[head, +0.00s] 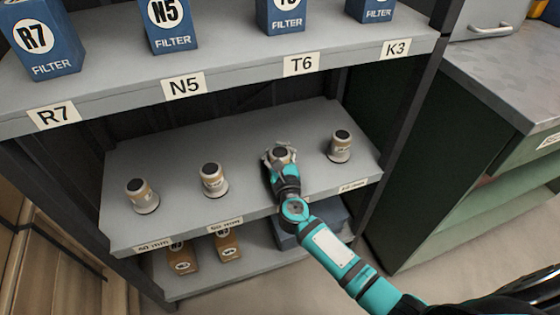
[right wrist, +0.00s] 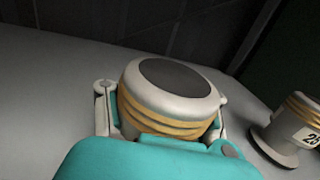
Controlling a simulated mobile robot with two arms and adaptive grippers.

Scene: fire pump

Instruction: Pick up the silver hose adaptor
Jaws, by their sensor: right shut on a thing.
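Several silver hose adaptors with dark tops and tan bands stand in a row on the middle shelf (head: 240,205). My right gripper (head: 281,158) is around the third adaptor from the left (head: 281,152), with a finger on each side. In the right wrist view this adaptor (right wrist: 172,88) fills the middle, upright between the fingers, with its lower part hidden by my gripper. The other adaptors are one at the far left (head: 142,195), one left of the gripper (head: 213,179) and one at the right (head: 340,146). My left gripper is not in view.
Blue filter boxes (head: 166,25) stand on the upper shelf (head: 120,85), above and behind my right gripper. Brown items (head: 227,244) and a blue case (head: 318,220) are on the bottom shelf. A dark post and a green-grey cabinet (head: 440,150) are at the right.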

